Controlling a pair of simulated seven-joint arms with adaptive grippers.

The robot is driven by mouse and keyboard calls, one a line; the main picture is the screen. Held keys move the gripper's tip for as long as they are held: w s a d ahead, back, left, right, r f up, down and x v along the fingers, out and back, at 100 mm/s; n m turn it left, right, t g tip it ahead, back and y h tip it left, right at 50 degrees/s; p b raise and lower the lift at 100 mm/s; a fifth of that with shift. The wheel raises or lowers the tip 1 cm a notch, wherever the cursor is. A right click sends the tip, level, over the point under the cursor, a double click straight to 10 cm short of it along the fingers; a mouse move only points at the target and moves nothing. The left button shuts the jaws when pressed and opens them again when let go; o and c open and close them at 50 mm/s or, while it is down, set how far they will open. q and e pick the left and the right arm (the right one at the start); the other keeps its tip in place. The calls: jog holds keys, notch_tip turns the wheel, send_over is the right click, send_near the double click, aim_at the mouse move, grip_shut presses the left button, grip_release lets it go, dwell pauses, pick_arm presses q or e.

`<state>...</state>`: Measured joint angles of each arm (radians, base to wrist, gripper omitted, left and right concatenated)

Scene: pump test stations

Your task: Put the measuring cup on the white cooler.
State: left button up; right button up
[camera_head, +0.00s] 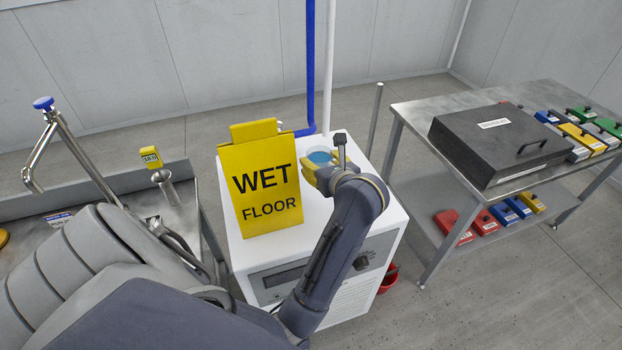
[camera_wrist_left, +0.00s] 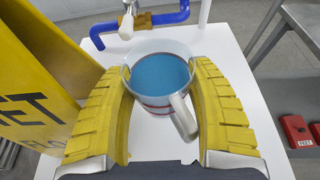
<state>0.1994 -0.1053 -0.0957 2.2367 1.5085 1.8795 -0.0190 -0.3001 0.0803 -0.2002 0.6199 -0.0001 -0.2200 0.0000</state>
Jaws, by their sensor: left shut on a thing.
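The measuring cup (camera_head: 320,157) is clear, with blue contents, and is over the far right part of the white cooler's top (camera_head: 285,247). In the left wrist view the cup (camera_wrist_left: 160,75) is upright between the yellow fingers, its pale handle pointing toward the camera. My left gripper (camera_head: 317,172) is shut on the cup; it also shows in the left wrist view (camera_wrist_left: 162,70). The white cooler's top (camera_wrist_left: 215,45) lies under the cup there. I cannot tell whether the cup's base touches it. My right gripper is not in view.
A yellow wet floor sign (camera_head: 262,188) stands on the cooler, left of the cup. A blue pipe (camera_head: 310,65) and a white pipe (camera_head: 330,65) rise behind. A metal table (camera_head: 415,115) with a black case (camera_head: 497,143) is at right.

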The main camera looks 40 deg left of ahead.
pick_arm(q)
jog(key=shift+f, duration=3.6)
jog(key=shift+f, duration=0.15)
jog(key=o, duration=1.3)
jog(key=shift+o, duration=0.2)
jog(key=shift+v, duration=2.85)
